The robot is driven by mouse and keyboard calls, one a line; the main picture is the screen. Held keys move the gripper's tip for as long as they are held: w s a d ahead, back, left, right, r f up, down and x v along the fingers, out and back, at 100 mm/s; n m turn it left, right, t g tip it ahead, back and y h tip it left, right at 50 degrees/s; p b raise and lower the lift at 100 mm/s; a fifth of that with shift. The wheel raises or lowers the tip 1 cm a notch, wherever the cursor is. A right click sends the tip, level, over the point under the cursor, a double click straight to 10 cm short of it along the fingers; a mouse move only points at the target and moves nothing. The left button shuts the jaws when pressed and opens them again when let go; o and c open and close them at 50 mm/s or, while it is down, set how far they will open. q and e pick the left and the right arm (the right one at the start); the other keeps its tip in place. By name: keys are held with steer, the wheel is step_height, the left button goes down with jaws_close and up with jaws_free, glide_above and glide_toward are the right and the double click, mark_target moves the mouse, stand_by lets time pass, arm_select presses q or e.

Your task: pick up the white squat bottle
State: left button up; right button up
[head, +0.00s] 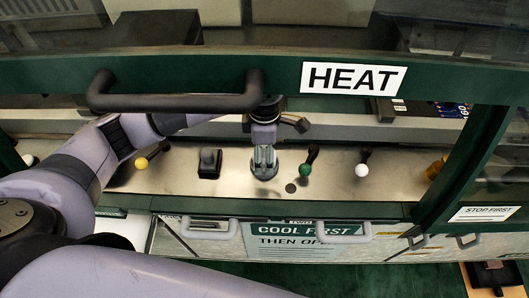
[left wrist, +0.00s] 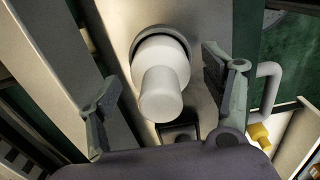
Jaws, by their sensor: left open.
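The white squat bottle (left wrist: 160,75) shows in the left wrist view, with a wide body and a narrower end towards the camera. It stands on the pale metal surface. My left gripper (left wrist: 160,100) is open, with one finger on each side of the bottle in that view and visible gaps to both. In the head view my left gripper (head: 264,160) points down over the metal shelf, below the green rail. There the bottle is largely hidden by the gripper and I cannot make it out clearly. My right gripper is not in view.
The metal shelf (head: 330,195) also bears a yellow-knobbed lever (head: 141,163), a black switch (head: 209,163), a green-knobbed lever (head: 305,170) and a white-knobbed one (head: 362,170). The dark bar handle (head: 180,103) and green rail with the HEAT sign (head: 352,78) cross above my left wrist.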

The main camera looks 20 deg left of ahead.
arm_select(q)
steer(key=shift+f, duration=0.35)
steer(key=shift+c, duration=0.3)
steer(key=c, duration=1.2)
